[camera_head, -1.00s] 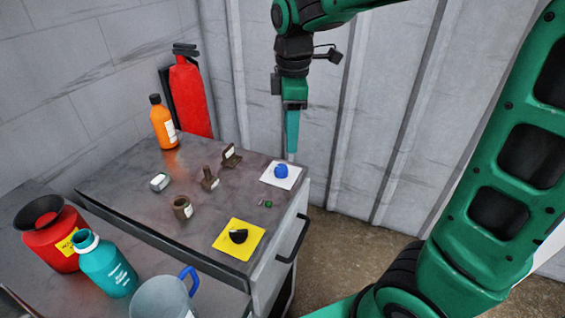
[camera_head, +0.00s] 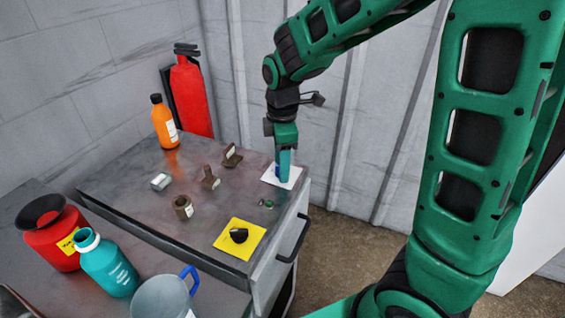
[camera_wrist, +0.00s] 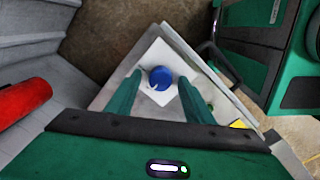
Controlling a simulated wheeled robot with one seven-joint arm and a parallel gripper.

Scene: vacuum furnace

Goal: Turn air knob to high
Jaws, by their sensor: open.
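A round blue knob (camera_wrist: 160,77) sits on a white square plate (camera_wrist: 153,51) at the far right corner of the grey bench top. In the wrist view it lies between the tips of my open gripper (camera_wrist: 160,84), with a gap to each finger. In the head view my gripper (camera_head: 284,166) points down over the white plate (camera_head: 290,180) and hides most of the blue knob (camera_head: 277,170). A black knob (camera_head: 238,235) sits on a yellow plate (camera_head: 257,240) nearer the front. I cannot read any labels on the plates.
A small green button (camera_head: 267,203) lies between the two plates. Several small brown fittings (camera_head: 210,180) stand mid-bench. An orange bottle (camera_head: 163,125) and a red extinguisher (camera_head: 190,100) are behind. A teal bottle (camera_head: 108,265), red container (camera_head: 55,238) and clear jug (camera_head: 160,299) stand front left.

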